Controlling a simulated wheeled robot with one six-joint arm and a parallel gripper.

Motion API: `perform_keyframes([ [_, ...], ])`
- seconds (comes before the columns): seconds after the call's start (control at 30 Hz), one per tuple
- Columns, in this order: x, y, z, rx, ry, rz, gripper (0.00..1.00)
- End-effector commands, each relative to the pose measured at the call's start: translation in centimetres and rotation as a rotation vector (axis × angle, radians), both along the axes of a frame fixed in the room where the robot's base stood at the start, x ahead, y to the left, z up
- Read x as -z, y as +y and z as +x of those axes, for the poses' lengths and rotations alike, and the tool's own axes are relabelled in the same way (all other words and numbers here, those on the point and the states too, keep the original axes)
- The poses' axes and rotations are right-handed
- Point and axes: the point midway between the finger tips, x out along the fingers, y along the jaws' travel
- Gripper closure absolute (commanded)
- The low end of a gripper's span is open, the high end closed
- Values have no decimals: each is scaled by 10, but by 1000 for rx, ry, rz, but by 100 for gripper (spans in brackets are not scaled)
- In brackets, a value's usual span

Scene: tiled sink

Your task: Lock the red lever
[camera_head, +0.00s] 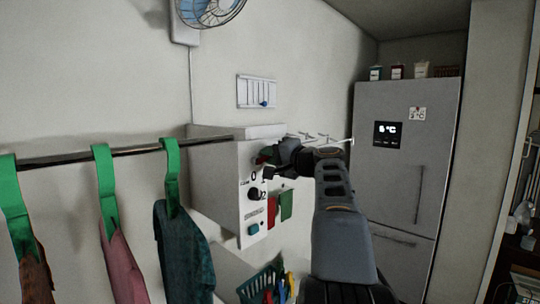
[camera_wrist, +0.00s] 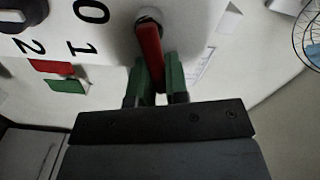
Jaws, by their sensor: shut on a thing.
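The red lever (camera_wrist: 151,52) stands out from a round pale mount on the white control panel (camera_wrist: 110,40) in the wrist view. My gripper (camera_wrist: 156,80) has its green fingertips on either side of the lever, shut on it. In the head view my gripper (camera_head: 272,157) is at the upper part of the white box (camera_head: 228,160), where it hides most of the lever. The marks 0, 1 and 2 show on the panel beside the lever in the wrist view.
A black knob (camera_head: 253,193) and a teal button (camera_head: 254,229) sit lower on the box. Red and green cloths (camera_head: 287,204) hang beside it. A rail (camera_head: 90,154) with hanging towels is on the left. A grey fridge (camera_head: 408,150) stands at the right.

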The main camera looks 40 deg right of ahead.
Motion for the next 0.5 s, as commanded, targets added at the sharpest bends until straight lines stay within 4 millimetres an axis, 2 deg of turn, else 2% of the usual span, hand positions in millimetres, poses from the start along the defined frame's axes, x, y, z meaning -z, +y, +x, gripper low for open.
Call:
perform_keyframes([
  [0.2, 5, -2, 0, 0, 19, 105, 100],
  [0.5, 7, -2, 0, 0, 30, 169, 100],
])
